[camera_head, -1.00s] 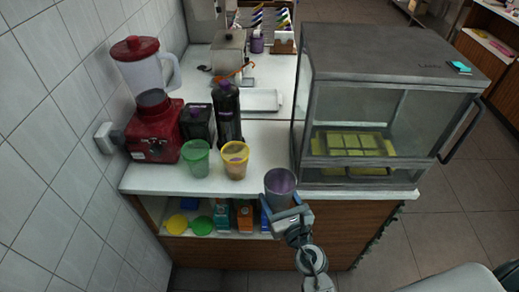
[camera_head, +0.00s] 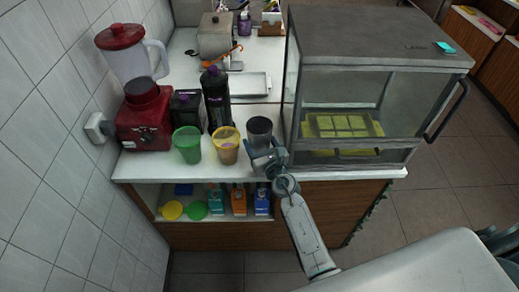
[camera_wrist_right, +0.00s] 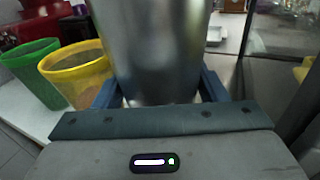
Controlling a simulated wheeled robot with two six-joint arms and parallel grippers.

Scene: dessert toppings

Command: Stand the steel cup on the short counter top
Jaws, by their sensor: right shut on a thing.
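The steel cup (camera_head: 260,131) is upright at the front of the white counter top (camera_head: 135,168), between the yellow cup and the glass case. My right gripper (camera_head: 264,153) is shut around it from the front. In the right wrist view the steel cup (camera_wrist_right: 152,50) fills the space between the blue fingers. I cannot tell whether its base touches the counter, as the gripper hides it. My left gripper is not in view.
A yellow cup (camera_head: 227,148) and a green cup (camera_head: 187,146) stand just left of the steel cup. A glass case (camera_head: 360,100) stands close on the right. Dark bottles (camera_head: 215,97) and a red blender (camera_head: 143,115) are behind to the left. A white tray (camera_head: 243,84) lies further back.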

